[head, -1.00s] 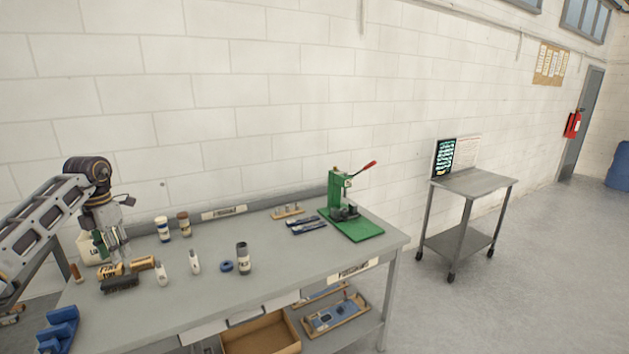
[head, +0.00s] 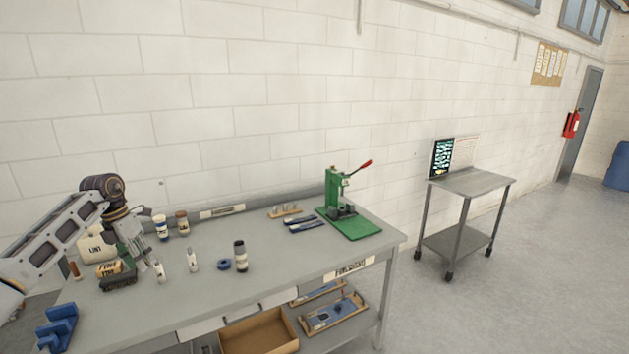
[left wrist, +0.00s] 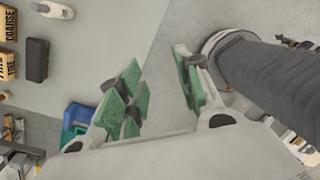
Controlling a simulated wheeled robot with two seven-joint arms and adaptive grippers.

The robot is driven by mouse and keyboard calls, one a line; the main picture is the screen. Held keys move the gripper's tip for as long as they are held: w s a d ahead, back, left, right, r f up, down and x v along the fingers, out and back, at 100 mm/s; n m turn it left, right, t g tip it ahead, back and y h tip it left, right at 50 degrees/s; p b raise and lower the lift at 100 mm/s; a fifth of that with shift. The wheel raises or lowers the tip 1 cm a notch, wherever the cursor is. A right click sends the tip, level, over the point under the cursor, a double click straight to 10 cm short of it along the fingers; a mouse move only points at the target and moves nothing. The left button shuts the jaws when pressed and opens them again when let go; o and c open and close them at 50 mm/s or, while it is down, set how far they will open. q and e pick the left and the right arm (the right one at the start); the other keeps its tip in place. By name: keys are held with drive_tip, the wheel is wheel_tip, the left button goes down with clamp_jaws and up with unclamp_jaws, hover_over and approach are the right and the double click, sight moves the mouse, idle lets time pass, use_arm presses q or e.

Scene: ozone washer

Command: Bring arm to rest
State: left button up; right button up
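My right gripper is in neither view.
White bottles (head: 192,260), a blue ring (head: 224,265) and a dark-topped bottle (head: 240,256) stand right of the gripper. A green press (head: 335,195) is at the bench's far right. A blue holder (head: 58,328) sits front left. The bench's right front is clear.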

use_arm(q)
drive_tip(key=w+d+f+n+t+h, duration=0.25)
drive_tip(key=d+f+h, duration=0.25)
drive_tip(key=d+f, duration=0.55)
drive_tip(key=w+d+f+n+t+h, duration=0.1)
drive_tip(key=w+d+f+n+h, duration=0.2)
drive_tip(key=d+f, duration=0.75)
drive_tip(key=s+d+f+n+t+b, duration=0.1)
drive_tip(key=s+f+n+t, duration=0.15)
drive_tip(key=f+n, duration=0.5)
drive_tip(key=s+d+f+n+t, duration=0.15)
drive_tip(key=f+n+t, duration=0.25)
drive_tip(key=f, duration=0.7)
drive_tip(key=s+a+f+n+g+y, duration=0.3)
drive_tip(key=s+f+n+y, duration=0.75)
drive_tip(key=s+f, duration=1.45)
drive_tip(key=s+d+f+n+g, duration=0.1)
drive_tip(key=s+f+n+g, duration=0.1)
drive_tip(key=s, duration=0.9)
drive_tip(key=s+d+f+n+g, duration=0.1)
drive_tip(key=s+f+n+g, duration=0.1)
drive_tip(key=s+f+n, duration=0.2)
drive_tip(key=s+f+n+g, duration=0.2)
drive_tip(key=s+f+n, duration=0.2)
drive_tip(key=s, duration=1.6)
wheel_tip(320, 180, down, 4)
drive_tip(key=shift+s+d+r+h+b, duration=0.2)
drive_tip(key=shift+d+r+h+b, duration=0.05)
drive_tip(key=shift+d+h+b, duration=0.15)
